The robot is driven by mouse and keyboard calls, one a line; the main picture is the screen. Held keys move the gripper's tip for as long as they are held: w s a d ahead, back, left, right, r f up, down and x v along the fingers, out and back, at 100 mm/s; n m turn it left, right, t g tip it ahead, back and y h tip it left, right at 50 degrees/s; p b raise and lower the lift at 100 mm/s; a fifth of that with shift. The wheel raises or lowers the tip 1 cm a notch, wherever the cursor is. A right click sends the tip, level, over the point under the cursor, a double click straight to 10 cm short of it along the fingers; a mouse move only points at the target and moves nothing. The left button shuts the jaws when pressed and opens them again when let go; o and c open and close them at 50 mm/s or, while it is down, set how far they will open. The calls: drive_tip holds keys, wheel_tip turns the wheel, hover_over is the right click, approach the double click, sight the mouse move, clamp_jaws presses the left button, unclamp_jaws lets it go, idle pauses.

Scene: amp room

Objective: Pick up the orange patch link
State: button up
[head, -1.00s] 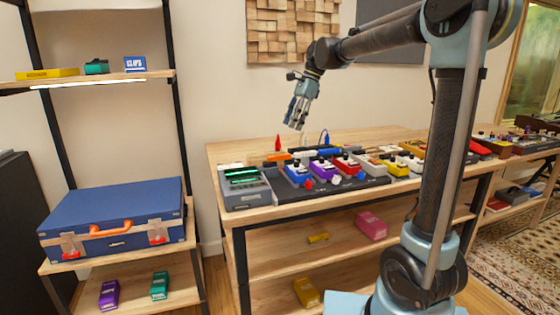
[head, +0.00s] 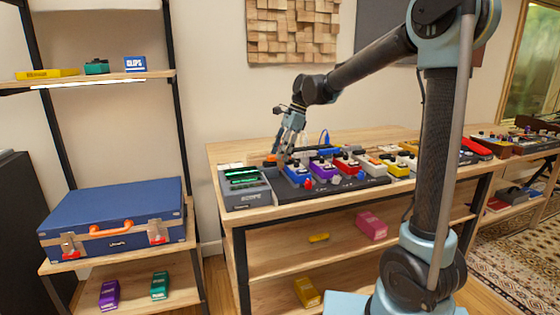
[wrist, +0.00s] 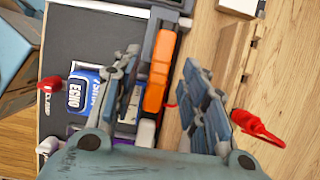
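The orange patch link (wrist: 157,80) lies lengthwise between the two spread fingers of my gripper (wrist: 161,58) in the wrist view. A gap shows on each side of it, and its near end meets a white piece. In the head view, a bit of the orange patch link (head: 270,161) shows at the back left of the pedalboard, partly behind my gripper (head: 283,156). My gripper is open, pointing down over it. I cannot tell how far the fingertips are above the link.
A blue pedal (wrist: 85,95) sits left of the fingers. A red pointed thing (wrist: 255,125) lies right of them on the wooden table. The pedalboard (head: 325,190) holds several coloured pedals, with a grey boxed unit (head: 243,199) at its left. A blue case (head: 112,212) rests on the left shelf.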

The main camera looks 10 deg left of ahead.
drive_tip(key=shift+s+f, duration=0.1)
drive_tip(key=shift+f, duration=0.1)
drive_tip(key=shift+f, duration=0.25)
idle(0.6)
clamp_jaws()
